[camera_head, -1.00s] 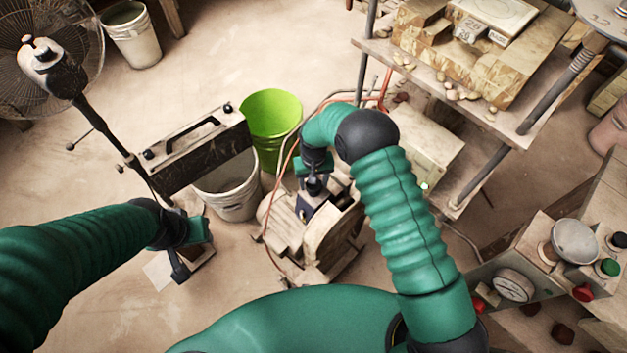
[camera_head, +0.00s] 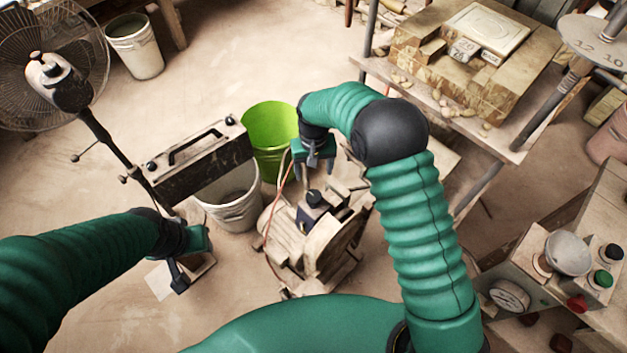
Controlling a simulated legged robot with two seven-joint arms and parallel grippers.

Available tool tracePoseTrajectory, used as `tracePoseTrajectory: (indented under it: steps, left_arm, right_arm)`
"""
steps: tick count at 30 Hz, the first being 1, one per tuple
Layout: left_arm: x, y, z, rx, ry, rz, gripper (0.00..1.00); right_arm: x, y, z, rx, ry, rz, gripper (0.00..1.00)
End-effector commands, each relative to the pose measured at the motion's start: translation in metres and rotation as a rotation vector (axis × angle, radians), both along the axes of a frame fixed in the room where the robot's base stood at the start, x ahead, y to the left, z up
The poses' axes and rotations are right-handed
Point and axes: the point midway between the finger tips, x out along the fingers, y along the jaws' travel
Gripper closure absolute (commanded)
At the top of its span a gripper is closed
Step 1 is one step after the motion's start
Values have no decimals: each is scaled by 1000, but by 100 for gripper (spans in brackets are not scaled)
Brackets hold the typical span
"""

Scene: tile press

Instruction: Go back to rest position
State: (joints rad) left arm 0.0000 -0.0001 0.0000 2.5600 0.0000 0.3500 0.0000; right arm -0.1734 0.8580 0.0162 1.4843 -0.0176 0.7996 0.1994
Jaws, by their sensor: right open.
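My right arm reaches in from the lower right and bends back at its dark elbow. Its gripper (camera_head: 314,172) points down, open with nothing between the fingers, above the motor-like machine (camera_head: 325,235) and beside the green bucket. My left gripper (camera_head: 180,276) hangs at the left, in front of the fan stand's base. Its fingers are dark and seen nearly edge-on, so I cannot tell how far apart they are.
A green bucket (camera_head: 270,135) and a white bucket (camera_head: 236,208) stand by a dark case (camera_head: 200,165). A fan (camera_head: 55,80) is at far left. A wooden bench (camera_head: 500,135) holds a wooden block with a tile. A control box (camera_head: 550,275) is at right. Open floor lies behind.

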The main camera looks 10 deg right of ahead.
Motion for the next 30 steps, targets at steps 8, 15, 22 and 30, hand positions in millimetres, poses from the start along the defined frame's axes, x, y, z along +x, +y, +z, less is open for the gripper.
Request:
tracePoseTrajectory:
  steps: [8,15,22,30]
  left_arm:
    - [0,0,4,0,0,0,64]
    - [0,0,3,0,0,0,64]
    - [0,0,10,0,0,0,64]
    - [0,0,67,0,0,0,64]
  right_arm:
    - [0,0,28,0,1,0,30]
    - [0,0,28,0,1,1,30]
    - [-5,-4,40,1,-8,0,30]
    - [-103,-62,152,10,-137,0,30]
